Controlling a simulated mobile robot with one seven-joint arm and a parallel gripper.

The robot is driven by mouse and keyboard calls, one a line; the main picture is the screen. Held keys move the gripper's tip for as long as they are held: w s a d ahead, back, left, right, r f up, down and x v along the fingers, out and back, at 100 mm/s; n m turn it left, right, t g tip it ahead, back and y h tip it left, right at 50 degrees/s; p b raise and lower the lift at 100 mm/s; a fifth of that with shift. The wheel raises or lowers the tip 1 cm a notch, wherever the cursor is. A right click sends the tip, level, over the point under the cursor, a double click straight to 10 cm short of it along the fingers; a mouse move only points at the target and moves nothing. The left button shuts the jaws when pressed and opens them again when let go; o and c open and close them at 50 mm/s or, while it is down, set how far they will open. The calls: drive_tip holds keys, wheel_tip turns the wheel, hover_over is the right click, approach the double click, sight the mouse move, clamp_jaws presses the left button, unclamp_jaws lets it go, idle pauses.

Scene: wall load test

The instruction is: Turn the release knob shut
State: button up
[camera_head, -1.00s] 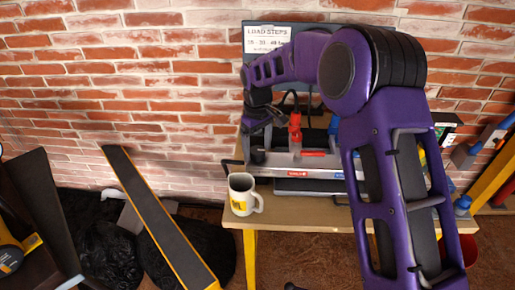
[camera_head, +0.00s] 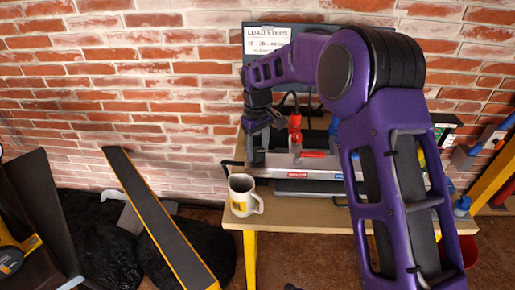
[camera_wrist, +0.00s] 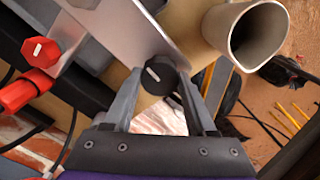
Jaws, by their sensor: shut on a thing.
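The release knob (camera_wrist: 157,76) is a round black knob with a short white mark, on the end of a grey metal unit (camera_wrist: 120,32) in the wrist view. My gripper (camera_wrist: 158,90) has one finger on each side of the knob and is shut on it. The white mark lies at a slant. In the head view my gripper (camera_head: 257,152) points down at the left end of the grey unit (camera_head: 270,171), and its fingers hide the knob there.
A white mug (camera_head: 242,196) stands on the table's (camera_head: 320,214) front left corner, close by my gripper; its open top (camera_wrist: 258,32) shows in the wrist view. A red fitting (camera_head: 295,130) rises right of my gripper. A brick wall (camera_head: 120,120) stands behind.

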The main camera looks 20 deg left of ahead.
sight(257, 151)
drive_tip(key=m+p, duration=0.1)
drive_tip(key=m, duration=0.3)
drive_tip(key=shift+r, duration=0.1)
drive_tip(key=m+p, duration=0.1)
drive_tip(key=m, duration=0.3)
drive_tip(key=shift+m, duration=0.4)
drive_tip(key=m+p, duration=0.1)
drive_tip(key=m, duration=0.3)
drive_tip(key=shift+m, duration=0.3)
drive_tip(key=shift+m+p, duration=0.35)
drive_tip(key=shift+m, duration=1.85)
drive_tip(key=o, duration=1.4)
drive_tip(key=shift+c, duration=0.2)
wheel_tip(257, 151, up, 17)
drive_tip(key=p, duration=0.1)
drive_tip(key=shift+r, duration=0.15)
